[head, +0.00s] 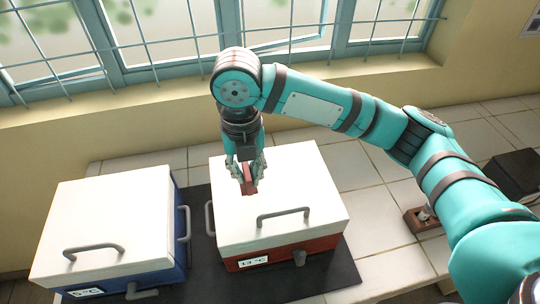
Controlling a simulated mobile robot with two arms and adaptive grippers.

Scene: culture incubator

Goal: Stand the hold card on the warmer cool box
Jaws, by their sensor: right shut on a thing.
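The red cool box (290,253) has a white lid and a label that seems to read 13 °C, the higher of the two labels. The blue cool box (172,262) stands to its left, also white-lidded, with a label that seems to read 5 °C. My right gripper (248,182) points down over the back left part of the red box's lid. It is shut on a small reddish card (250,187), taken to be the hold card, partly hidden by the fingers. I cannot tell whether the card touches the lid. My left gripper is out of view.
Both boxes stand on a dark mat (203,262) on a tiled counter (375,215). Grey handles (283,215) rise from the lids. A brown block (420,220) and a black box (514,172) are at the right. A barred window is behind.

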